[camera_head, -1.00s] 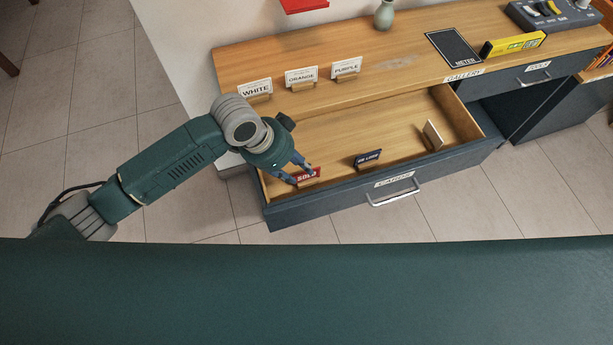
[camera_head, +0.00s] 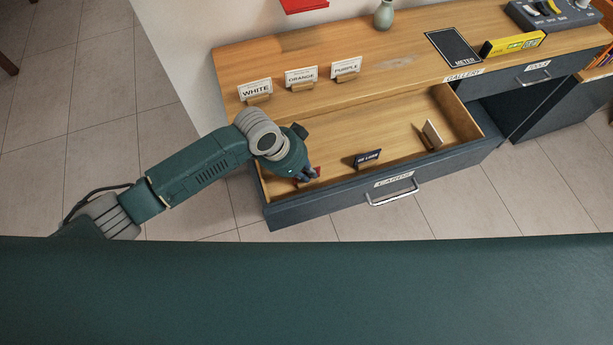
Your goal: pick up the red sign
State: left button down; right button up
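The red sign (camera_head: 317,171) stands in the open drawer (camera_head: 384,187) near its front left corner. Only a small red part shows; the rest is hidden behind my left gripper (camera_head: 309,176). My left gripper is down in the drawer right at the sign, its fingers overlapping it in the picture. The fingers are small and partly covered by my wrist, so I cannot tell whether they are closed on the sign. My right gripper is not in view.
A dark sign (camera_head: 367,158) and a pale sign (camera_head: 432,134) stand farther right in the drawer.

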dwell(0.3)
pick_arm(q)
notch_tip(320, 180, up, 20)
dwell(0.5)
dwell(0.3)
